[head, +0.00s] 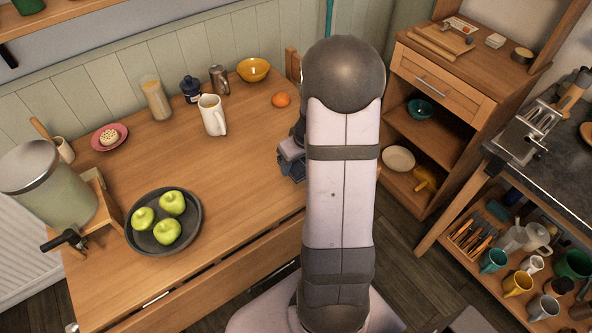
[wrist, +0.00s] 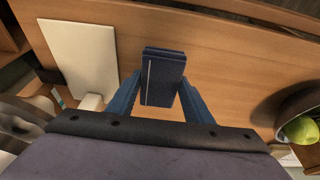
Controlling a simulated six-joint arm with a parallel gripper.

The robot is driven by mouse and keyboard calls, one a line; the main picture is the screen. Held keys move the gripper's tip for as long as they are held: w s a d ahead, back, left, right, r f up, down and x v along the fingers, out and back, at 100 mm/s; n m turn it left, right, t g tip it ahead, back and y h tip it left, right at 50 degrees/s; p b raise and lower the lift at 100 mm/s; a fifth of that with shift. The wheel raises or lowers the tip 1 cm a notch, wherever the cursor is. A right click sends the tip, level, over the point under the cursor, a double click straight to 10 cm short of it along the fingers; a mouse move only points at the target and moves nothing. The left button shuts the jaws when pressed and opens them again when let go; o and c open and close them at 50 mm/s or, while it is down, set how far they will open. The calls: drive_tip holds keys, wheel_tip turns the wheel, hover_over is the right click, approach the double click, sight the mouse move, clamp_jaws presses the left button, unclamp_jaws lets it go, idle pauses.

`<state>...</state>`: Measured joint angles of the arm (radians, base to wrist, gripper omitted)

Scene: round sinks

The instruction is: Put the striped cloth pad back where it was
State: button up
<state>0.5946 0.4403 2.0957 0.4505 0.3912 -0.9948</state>
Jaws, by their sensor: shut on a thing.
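The striped cloth pad (wrist: 163,68) is dark navy with one thin pale stripe. It shows in the middle of the wrist view. My gripper (wrist: 158,92) is shut on it, with one blue finger at each side of the pad. The pad and fingers are in front of the brown wooden table (wrist: 215,75) there; I cannot tell whether the pad touches it. In the head view my arm hides most of the gripper. Only a dark blue-grey part of the gripper (head: 290,160) shows at the arm's left, by the table's right end.
The table holds a dark bowl of green apples (head: 137,236), a white mug (head: 212,115), an orange (head: 281,100), a yellow bowl (head: 253,70) and a pink dish (head: 97,138). A pale flat panel (wrist: 82,58) shows in the wrist view. The table's middle is clear.

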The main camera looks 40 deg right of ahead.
sight(296, 171)
drive_tip(key=shift+f, duration=1.9)
drive_tip(key=shift+f+b, duration=0.2)
drive_tip(key=shift+b, duration=0.3)
drive_tip(key=o, duration=0.9)
drive_tip(key=shift+r, duration=0.1)
drive_tip(key=shift+o, duration=0.2)
drive_tip(key=shift+r, duration=0.1)
